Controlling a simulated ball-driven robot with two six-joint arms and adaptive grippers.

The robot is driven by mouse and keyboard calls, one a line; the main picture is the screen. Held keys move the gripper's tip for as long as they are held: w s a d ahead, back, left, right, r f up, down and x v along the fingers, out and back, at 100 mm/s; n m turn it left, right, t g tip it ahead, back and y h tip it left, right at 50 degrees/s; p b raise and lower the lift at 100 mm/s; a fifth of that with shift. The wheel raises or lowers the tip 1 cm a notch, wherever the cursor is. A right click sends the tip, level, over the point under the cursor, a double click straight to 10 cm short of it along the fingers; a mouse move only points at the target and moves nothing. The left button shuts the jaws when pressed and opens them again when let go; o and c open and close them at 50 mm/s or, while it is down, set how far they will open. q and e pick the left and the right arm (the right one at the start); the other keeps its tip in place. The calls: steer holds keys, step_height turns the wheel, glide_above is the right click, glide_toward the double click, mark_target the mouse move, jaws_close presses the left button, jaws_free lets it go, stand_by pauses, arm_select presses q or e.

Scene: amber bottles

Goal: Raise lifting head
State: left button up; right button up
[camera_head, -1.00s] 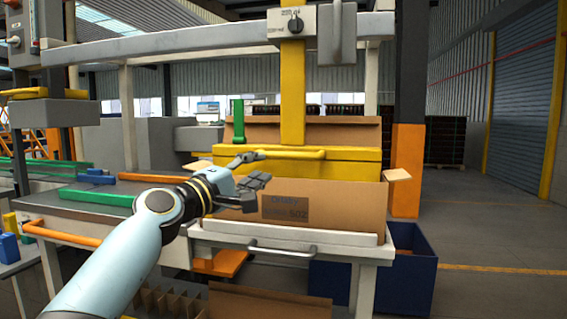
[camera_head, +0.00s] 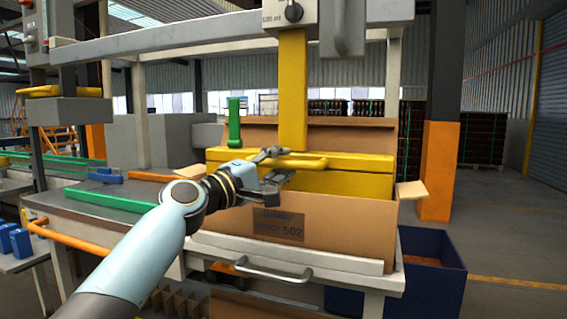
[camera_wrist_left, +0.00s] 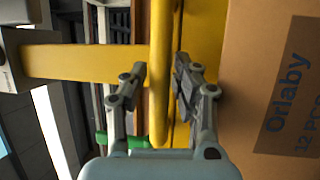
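The yellow lifting head (camera_head: 350,172) sits low in an open cardboard box (camera_head: 350,225), on a yellow column (camera_head: 293,95). A yellow bar handle (camera_head: 308,162) runs along its front. My left gripper (camera_head: 275,168) is at the left part of this handle. In the left wrist view, the handle (camera_wrist_left: 160,70) runs between the two fingertips (camera_wrist_left: 160,76) of my left gripper, with a small gap seen on each side. The fingers are open and do not look closed on it. My right gripper is in neither view.
The box stands on a grey table with a metal handle (camera_head: 272,272) at its front. A green upright lever (camera_head: 234,122) stands behind the head's left end. A blue bin (camera_head: 432,280) is at the lower right. Open floor lies further right.

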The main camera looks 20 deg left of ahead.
mark_target(280, 70)
arm_select(q)
steer(key=shift+c, duration=1.9)
jaws_close()
steer(key=shift+r, duration=0.35)
step_height(280, 70, up, 17)
steer(key=p, duration=1.4)
steer(key=shift+r, duration=0.2)
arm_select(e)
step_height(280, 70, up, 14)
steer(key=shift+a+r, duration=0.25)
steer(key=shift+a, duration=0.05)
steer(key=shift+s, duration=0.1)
